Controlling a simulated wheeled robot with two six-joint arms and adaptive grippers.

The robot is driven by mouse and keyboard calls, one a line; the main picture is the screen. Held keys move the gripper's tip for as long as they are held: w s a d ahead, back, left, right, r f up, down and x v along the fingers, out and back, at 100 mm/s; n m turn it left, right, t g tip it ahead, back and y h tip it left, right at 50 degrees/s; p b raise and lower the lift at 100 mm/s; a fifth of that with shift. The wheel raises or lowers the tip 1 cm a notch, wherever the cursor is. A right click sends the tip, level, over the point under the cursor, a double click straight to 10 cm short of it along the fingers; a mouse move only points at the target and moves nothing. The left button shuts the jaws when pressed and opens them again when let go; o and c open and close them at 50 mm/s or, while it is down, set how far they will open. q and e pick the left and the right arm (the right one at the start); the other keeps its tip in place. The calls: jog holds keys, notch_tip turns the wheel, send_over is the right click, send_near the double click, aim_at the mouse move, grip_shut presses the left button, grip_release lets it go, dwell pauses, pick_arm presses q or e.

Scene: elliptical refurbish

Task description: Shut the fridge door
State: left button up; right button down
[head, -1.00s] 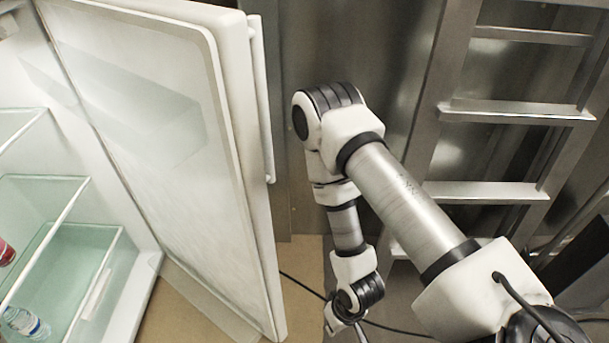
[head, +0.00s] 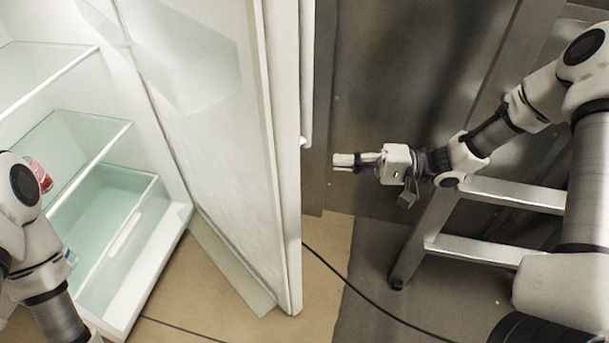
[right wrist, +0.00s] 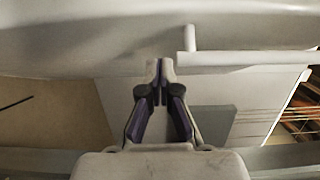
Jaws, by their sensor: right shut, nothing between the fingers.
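The white fridge door (head: 225,120) stands wide open, with its inner panel facing left in the head view. Its handle bar (head: 307,75) runs along the outer right edge. My right gripper (head: 340,160) is shut and empty, pointing left toward the door's outer side, just right of the handle's lower end. In the right wrist view the shut fingertips (right wrist: 160,68) are close to the door's white outer face (right wrist: 80,45), beside the handle (right wrist: 245,63); contact cannot be told. My left arm shows at the left edge, but its gripper is out of view.
A metal ladder (head: 500,192) stands at the right. A black cable (head: 350,285) crosses the floor.

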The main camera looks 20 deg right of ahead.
jog(key=a+b, duration=0.1)
jog(key=a, duration=0.7)
jog(key=shift+w+a+b, duration=0.3)
jog(key=shift+a, duration=0.05)
jog(key=shift+f, duration=0.1)
